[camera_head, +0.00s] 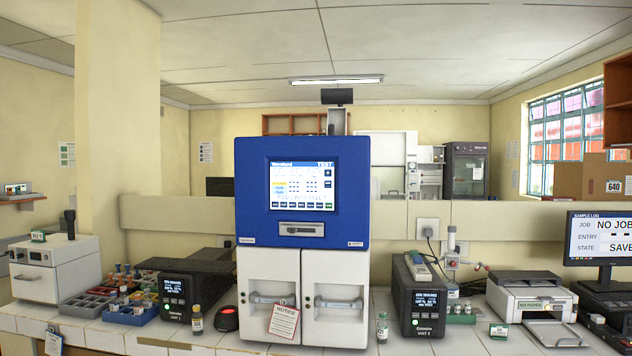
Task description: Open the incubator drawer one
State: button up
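A tall blue and white machine stands in the middle of the counter, and I take it to be the incubator (245,200). Its blue top has a lit screen (302,185) marked TEST and a small slot panel (302,229) below. Its white lower half has a left front (267,270) and a right front (333,270), both shut. The left handle (262,298) and right handle (340,303) are horizontal bars in recesses. A NOTICE card (284,322) hangs over part of the left front. I see no number on either front. My gripper is not in view.
Black boxes marked UNIT 1 (175,292) and UNIT 2 (428,300) flank the machine. A small bottle (197,320), a red-topped puck (228,318) and a vial (382,328) stand near its base. A printer (530,295) and monitor (600,238) are at right.

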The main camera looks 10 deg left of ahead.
aim_at(267, 275)
jog(key=z, duration=0.1)
jog(key=k, duration=0.45)
jog(key=u, duration=1.15)
jog(key=i, duration=1.5)
jog(key=z, duration=0.45)
